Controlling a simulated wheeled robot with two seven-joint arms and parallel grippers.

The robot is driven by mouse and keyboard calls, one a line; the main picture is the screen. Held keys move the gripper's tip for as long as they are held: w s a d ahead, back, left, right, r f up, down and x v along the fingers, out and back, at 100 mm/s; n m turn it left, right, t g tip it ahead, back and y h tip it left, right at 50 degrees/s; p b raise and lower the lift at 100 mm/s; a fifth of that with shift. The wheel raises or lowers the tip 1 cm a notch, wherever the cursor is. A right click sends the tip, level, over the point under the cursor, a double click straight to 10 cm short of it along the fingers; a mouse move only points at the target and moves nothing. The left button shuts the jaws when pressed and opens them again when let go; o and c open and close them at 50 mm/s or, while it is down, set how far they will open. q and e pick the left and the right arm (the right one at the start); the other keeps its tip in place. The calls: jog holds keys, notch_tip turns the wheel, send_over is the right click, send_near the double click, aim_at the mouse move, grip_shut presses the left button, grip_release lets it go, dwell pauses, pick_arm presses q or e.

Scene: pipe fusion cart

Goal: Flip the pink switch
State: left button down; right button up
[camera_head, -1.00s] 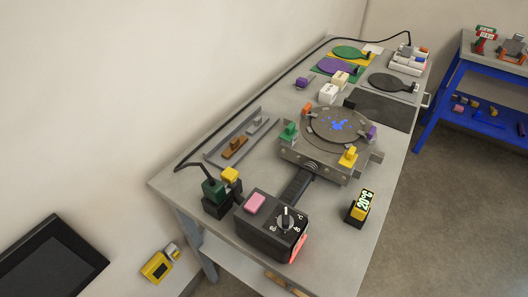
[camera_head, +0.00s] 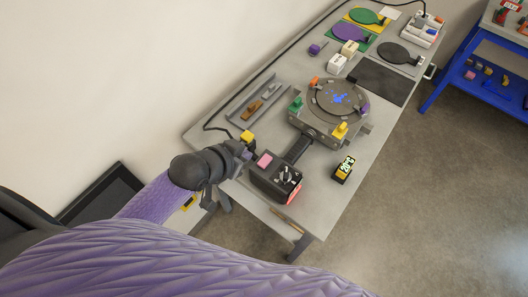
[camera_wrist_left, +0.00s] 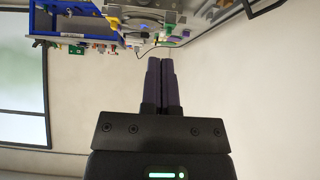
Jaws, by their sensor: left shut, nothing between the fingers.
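The pink switch (camera_head: 265,160) sits on top of the black control box (camera_head: 268,181) at the near end of the grey table. The box also carries a round dial (camera_head: 286,174). My left gripper (camera_head: 246,150) is at the table's near left corner, just left of the pink switch and apart from it as far as I can tell. In the left wrist view my left gripper (camera_wrist_left: 161,62) is shut and empty, with its dark fingers together. The green plug seen near there earlier is hidden behind my left arm. My right gripper is not in view.
A yellow block (camera_head: 246,136) stands close to my left gripper. A round heating plate (camera_head: 339,98) with coloured clamps is beyond the box. A yellow-black temperature display (camera_head: 343,169) stands to the right. A blue workbench (camera_head: 475,75) is at the far right.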

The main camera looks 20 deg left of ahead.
pick_arm(q)
jog(key=b, duration=0.3)
send_over(269, 155)
jog(key=s+a, duration=0.1)
jog(key=s, duration=0.2)
notch_tip(269, 155, down, 7)
jog(key=shift+w+r, duration=0.1)
jog(key=shift+r, duration=0.05)
jog(key=f, duration=0.2)
jog(key=f+b, duration=0.1)
jog(key=shift+w+f, duration=0.3)
jog(key=shift+f, duration=0.35)
jog(key=shift+d, duration=0.1)
jog(key=shift+w+f+g, duration=0.1)
jog(key=shift+f+g, duration=0.1)
jog(key=shift+g, duration=0.2)
jog(key=shift+w, duration=0.1)
